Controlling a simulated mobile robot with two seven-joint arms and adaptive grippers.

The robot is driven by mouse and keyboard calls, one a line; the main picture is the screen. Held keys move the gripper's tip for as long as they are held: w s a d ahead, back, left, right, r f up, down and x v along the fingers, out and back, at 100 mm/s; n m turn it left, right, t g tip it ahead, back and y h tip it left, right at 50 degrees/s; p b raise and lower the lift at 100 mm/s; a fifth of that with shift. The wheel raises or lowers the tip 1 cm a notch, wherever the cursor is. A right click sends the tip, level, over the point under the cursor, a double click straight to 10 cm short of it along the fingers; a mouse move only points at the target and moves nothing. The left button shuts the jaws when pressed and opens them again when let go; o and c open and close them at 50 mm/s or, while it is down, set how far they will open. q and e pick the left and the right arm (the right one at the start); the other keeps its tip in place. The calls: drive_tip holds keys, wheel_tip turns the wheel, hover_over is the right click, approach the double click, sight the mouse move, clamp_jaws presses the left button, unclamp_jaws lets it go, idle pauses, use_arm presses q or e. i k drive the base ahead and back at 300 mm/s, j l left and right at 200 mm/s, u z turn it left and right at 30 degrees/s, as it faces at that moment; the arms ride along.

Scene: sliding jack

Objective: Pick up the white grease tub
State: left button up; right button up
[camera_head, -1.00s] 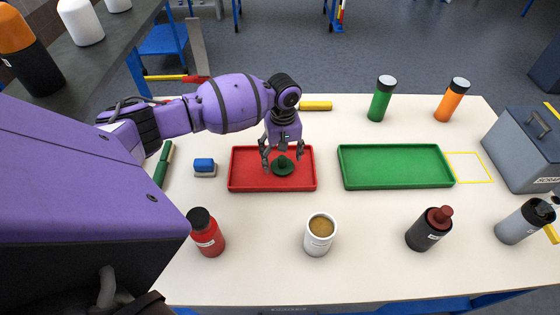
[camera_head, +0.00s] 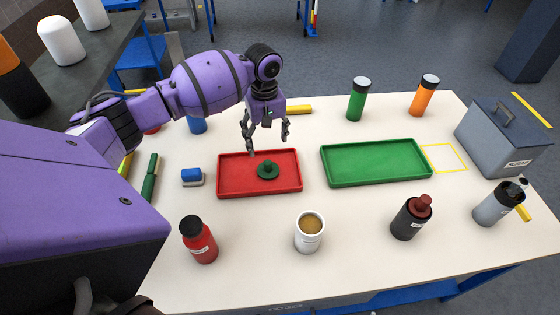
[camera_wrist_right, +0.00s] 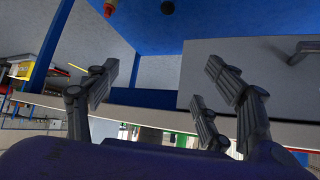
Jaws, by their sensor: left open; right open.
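The white grease tub (camera_head: 309,238) stands upright and open on the near middle of the table, with brown grease (camera_head: 311,223) inside. My left gripper (camera_head: 268,143) is open and empty above the red tray (camera_head: 230,190), behind and left of the tub. A dark green knobbed disc (camera_head: 268,171) lies in that tray, below the left fingers and apart from them. My right gripper shows only in the right wrist view (camera_wrist_right: 158,77); its fingers are spread with nothing between them. The tub cannot be made out in that view.
A red bottle (camera_head: 199,241) stands left of the tub, a black bottle with a dark red cap (camera_head: 408,222) right of it. Behind are a green tray (camera_head: 375,182), a blue-and-white block (camera_head: 192,177) and a grey toolbox (camera_head: 500,140). The table around the tub is clear.

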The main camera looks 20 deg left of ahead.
sight(310, 225)
drive_tip(key=k+l, duration=1.15)
drive_tip(key=k, duration=0.15)
